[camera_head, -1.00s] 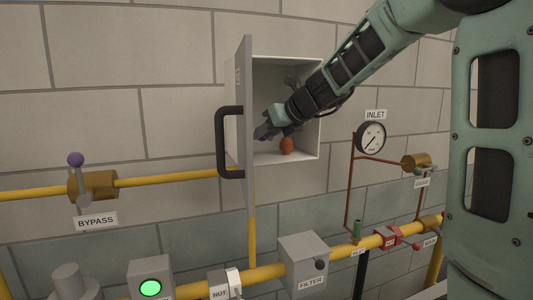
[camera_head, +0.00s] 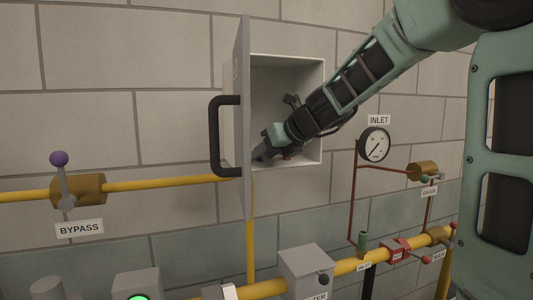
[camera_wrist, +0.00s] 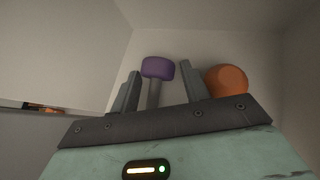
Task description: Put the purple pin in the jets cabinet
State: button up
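The purple pin (camera_wrist: 157,70) shows in the wrist view, with a purple head and a grey shaft. It stands between my gripper's two fingers, with a visible gap on each side. My gripper (camera_wrist: 158,90) is open around it. In the head view my gripper (camera_head: 265,152) is low inside the open white wall cabinet (camera_head: 322,110), near its floor, and the pin is hidden there. The cabinet's label is not readable.
An orange rounded object (camera_wrist: 226,80) is just right of the right finger in the wrist view. The cabinet's grey door (camera_head: 243,130) with a black handle (camera_head: 214,140) stands open at left. A gauge (camera_head: 375,144) and pipes are at right and below.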

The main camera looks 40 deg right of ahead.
jog(key=shift+r, duration=0.25)
jog(key=p+v, duration=0.2)
jog(key=v, duration=1)
jog(key=shift+f, duration=0.15)
dwell(0.3)
